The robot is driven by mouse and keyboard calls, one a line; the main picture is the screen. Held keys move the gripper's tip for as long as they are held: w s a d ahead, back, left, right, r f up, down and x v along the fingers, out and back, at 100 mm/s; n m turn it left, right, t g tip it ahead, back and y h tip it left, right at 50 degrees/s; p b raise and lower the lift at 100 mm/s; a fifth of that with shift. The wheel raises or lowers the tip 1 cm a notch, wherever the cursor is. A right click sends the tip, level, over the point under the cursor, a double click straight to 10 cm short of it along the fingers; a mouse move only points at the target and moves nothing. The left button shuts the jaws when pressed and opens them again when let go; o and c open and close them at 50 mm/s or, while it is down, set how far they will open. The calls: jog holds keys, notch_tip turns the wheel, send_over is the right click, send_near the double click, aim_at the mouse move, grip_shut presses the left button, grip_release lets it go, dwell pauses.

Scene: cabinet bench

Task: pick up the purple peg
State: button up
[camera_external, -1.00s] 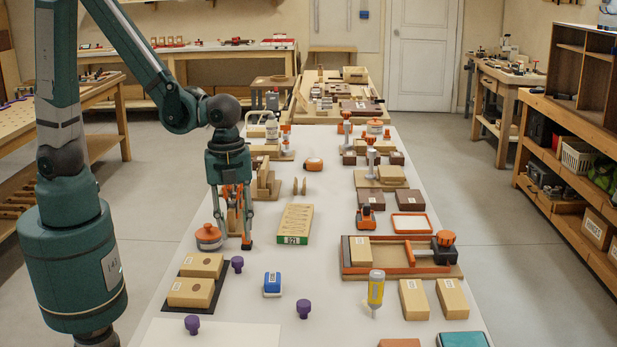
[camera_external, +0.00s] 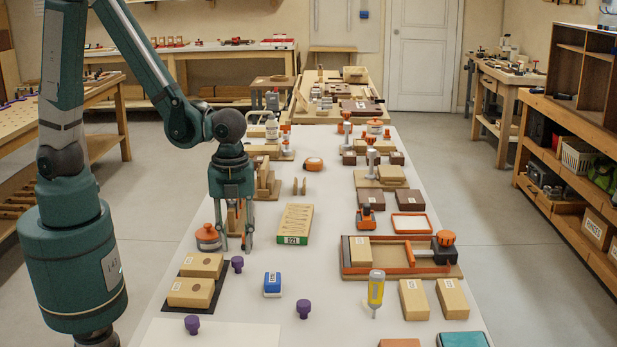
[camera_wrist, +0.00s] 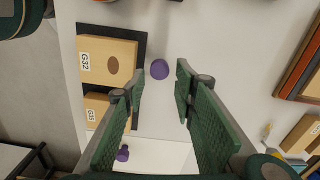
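Several purple pegs stand on the white bench. One purple peg (camera_external: 237,264) is beside the dark mat, and it shows in the wrist view (camera_wrist: 159,69) just beyond and between my open fingers. Another purple peg (camera_external: 192,324) is near the front left and also shows in the wrist view (camera_wrist: 123,153). A third purple peg (camera_external: 303,308) is right of it. My gripper (camera_external: 236,246) points down, open and empty, above the bench behind the peg by the mat. In the wrist view my gripper (camera_wrist: 158,88) has its fingers spread wide.
Two wooden blocks with holes (camera_external: 200,265) lie on the dark mat (camera_external: 222,282). An orange-lidded round item (camera_external: 208,237), a green-edged box (camera_external: 295,223) and a blue block (camera_external: 272,284) are near. A yellow bottle (camera_external: 375,290) stands farther right.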

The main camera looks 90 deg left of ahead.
aim_at(237, 259)
jog(key=shift+f, duration=0.45)
jog(key=shift+f, duration=0.1)
jog(key=shift+f+b, duration=0.8)
jog(key=shift+f, duration=1.65)
jog(key=shift+c, duration=0.5)
jog(key=c, duration=0.4)
